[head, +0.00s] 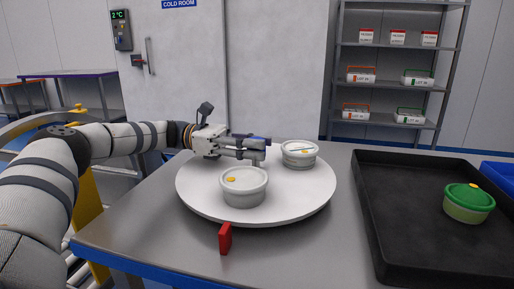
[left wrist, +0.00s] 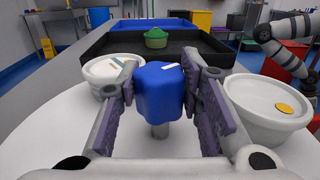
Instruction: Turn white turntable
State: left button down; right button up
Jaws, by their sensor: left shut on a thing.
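The white turntable (head: 300,195) is a round disc on the steel table. A blue knob (left wrist: 160,88) on a short grey post stands up from the turntable. My left gripper (head: 257,150) reaches in over the disc from the left and is shut on the blue knob, with one finger on each side in the left wrist view. A lidded white tub (head: 244,187) with a yellow dot stands on the front of the disc. A second white tub (head: 299,154) with a pale stripe on its lid stands at the back right. My right gripper does not show.
A small red marker (head: 225,238) stands on the table at the turntable's front edge. A black tray (head: 400,215) at right holds a green-lidded tub (head: 468,203). A blue container (head: 498,174) is at the far right. Shelves (head: 400,48) stand behind.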

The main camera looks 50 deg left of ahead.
pick_arm(q)
jog(key=shift+f, duration=0.25)
jog(key=c, duration=1.1)
grip_release()
jog(key=shift+r, duration=0.15)
jog(key=v, duration=0.7)
jog(key=shift+s+a, duration=0.1)
jog(key=shift+a, duration=0.1)
